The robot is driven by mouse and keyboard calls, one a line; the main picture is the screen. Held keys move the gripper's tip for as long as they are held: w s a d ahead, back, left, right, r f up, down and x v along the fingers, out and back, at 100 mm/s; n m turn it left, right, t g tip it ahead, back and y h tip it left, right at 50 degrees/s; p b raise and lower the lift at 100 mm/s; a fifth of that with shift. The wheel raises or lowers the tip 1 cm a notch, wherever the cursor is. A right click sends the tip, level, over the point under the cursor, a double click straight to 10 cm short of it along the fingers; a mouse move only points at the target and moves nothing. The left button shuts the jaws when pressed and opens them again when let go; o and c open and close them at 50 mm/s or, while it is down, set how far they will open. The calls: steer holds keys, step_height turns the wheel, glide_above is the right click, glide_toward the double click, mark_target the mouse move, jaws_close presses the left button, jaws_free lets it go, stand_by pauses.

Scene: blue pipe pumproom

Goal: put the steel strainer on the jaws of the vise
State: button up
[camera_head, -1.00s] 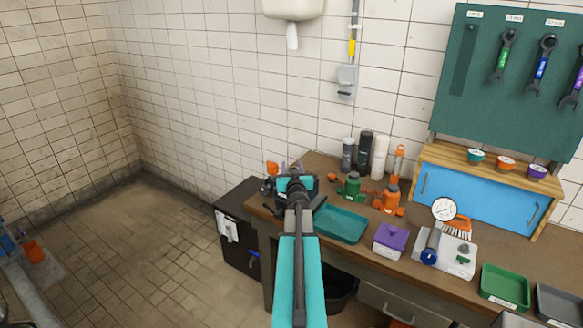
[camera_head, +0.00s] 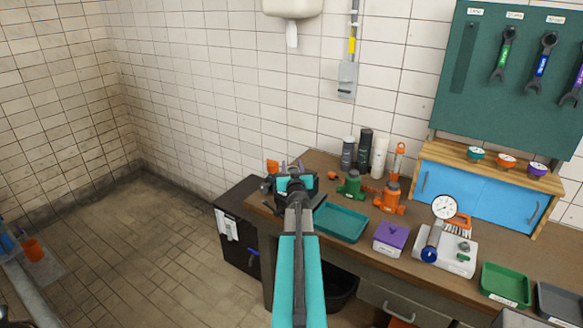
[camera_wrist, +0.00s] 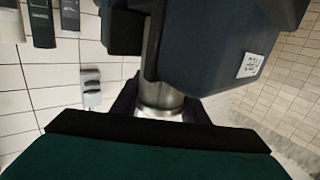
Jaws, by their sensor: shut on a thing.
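My gripper (camera_head: 294,184) is over the left end of the workbench, seen from behind, and its wrist hides most of what is there. In the wrist view a shiny steel cylinder with a wider rim, which looks like the steel strainer (camera_wrist: 160,96), shows between dark parts. My gripper is shut on it. A dark blue-grey body with a white label fills the upper right of the wrist view and looks like the vise (camera_wrist: 205,50). Dark parts of the vise (camera_head: 267,186) show beside my gripper in the head view. I cannot tell whether the strainer touches the jaws.
A teal tray (camera_head: 341,222), a green bottle jack (camera_head: 351,186) and an orange one (camera_head: 389,197) stand right of my gripper. Several spray cans (camera_head: 365,150) stand behind against the tiled wall. A purple-lidded box (camera_head: 391,237) is farther right.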

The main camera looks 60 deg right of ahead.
steer(key=shift+f, duration=0.25)
steer(key=o, duration=1.3)
steer(key=shift+a, duration=0.1)
